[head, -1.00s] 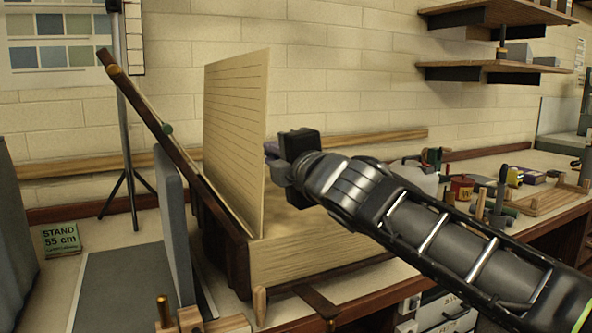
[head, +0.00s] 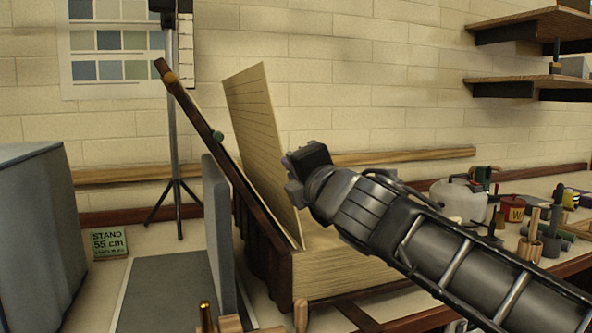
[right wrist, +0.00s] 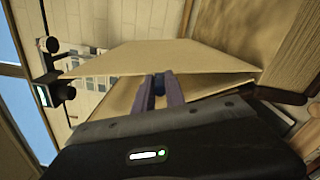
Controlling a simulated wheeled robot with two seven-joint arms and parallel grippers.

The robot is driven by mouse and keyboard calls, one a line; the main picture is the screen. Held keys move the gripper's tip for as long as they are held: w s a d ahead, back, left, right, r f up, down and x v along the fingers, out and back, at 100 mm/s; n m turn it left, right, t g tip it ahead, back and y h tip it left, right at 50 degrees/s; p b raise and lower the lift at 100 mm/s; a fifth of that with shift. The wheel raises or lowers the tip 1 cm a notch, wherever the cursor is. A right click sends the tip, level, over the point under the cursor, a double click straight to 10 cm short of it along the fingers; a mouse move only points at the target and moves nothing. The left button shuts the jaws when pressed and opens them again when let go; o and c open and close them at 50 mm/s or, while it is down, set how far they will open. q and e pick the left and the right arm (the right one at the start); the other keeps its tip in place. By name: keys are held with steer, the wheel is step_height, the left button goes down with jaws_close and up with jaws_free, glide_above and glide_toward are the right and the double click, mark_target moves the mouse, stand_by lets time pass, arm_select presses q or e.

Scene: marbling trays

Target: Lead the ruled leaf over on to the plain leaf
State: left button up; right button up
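The ruled leaf (head: 258,135), a pale board with thin lines, stands on the wooden box-like block (head: 345,262) and leans left. A dark brown cover board (head: 212,133) slants up to its left, with a narrow pale strip along its inner side. That strip may be the plain leaf; it is mostly hidden. My right gripper (head: 290,168) is at the right side of the ruled leaf, near its edge. My left gripper is out of view.
A grey upright panel (head: 220,235) stands left of the cover. A green "STAND 55 cm" sign (head: 110,244) and a tripod (head: 178,195) are behind. A white jug (head: 460,200) and several small tools stand right. Shelves (head: 530,30) hang upper right.

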steer(key=o, duration=0.4)
steer(key=shift+s, duration=0.1)
steer(key=shift+v, duration=3.8)
